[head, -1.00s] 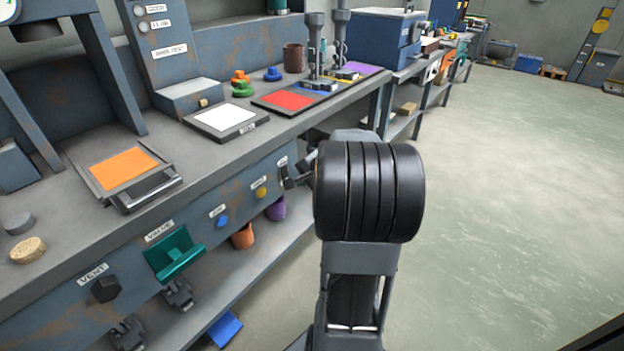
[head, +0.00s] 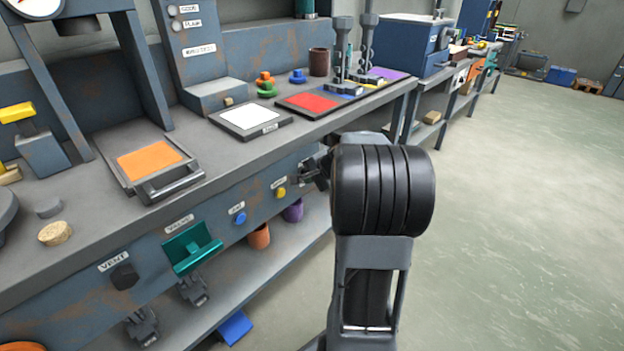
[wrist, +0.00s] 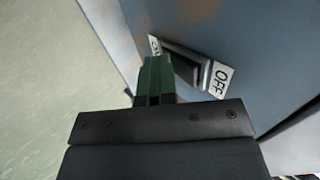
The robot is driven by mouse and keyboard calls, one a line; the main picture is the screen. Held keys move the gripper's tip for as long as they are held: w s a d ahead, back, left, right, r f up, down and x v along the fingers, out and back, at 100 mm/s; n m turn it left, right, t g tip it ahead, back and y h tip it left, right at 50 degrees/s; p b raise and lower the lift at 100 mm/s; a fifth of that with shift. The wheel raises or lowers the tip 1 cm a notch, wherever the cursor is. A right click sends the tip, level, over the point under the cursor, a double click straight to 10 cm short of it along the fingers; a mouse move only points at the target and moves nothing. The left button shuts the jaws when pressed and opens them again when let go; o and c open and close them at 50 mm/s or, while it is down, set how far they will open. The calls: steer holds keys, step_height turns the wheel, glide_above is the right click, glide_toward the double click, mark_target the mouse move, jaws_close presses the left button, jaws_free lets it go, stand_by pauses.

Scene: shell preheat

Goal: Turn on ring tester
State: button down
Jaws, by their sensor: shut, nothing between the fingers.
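In the wrist view a dark rocker switch (wrist: 184,68) sits on a blue-grey, rust-marked panel. It lies between an "OFF" label (wrist: 220,80) on the right and a partly covered label, apparently "ON" (wrist: 154,45), on the left. My gripper (wrist: 156,62) is shut and empty, its green fingers beside the switch near its left end. I cannot tell whether they touch it. In the head view my gripper (head: 314,172) is small and dark at the bench's front, partly behind my arm. The ring tester's identity is not clear; a blue-grey upright unit (head: 193,50) bears a small "test" label.
An orange plate (head: 150,158) and a white plate (head: 249,116) lie on top. Open floor (head: 520,200) is at right.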

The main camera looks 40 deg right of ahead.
steer(key=shift+r, duration=0.15)
steer(key=shift+r+p, duration=0.6)
steer(key=shift+r, duration=0.1)
steer(key=s+f+p+v, duration=0.1)
steer(key=s+p+v, duration=0.1)
steer(key=v, duration=1.1)
steer(key=shift+d+f+p, duration=0.2)
steer(key=shift+f+p, duration=0.2)
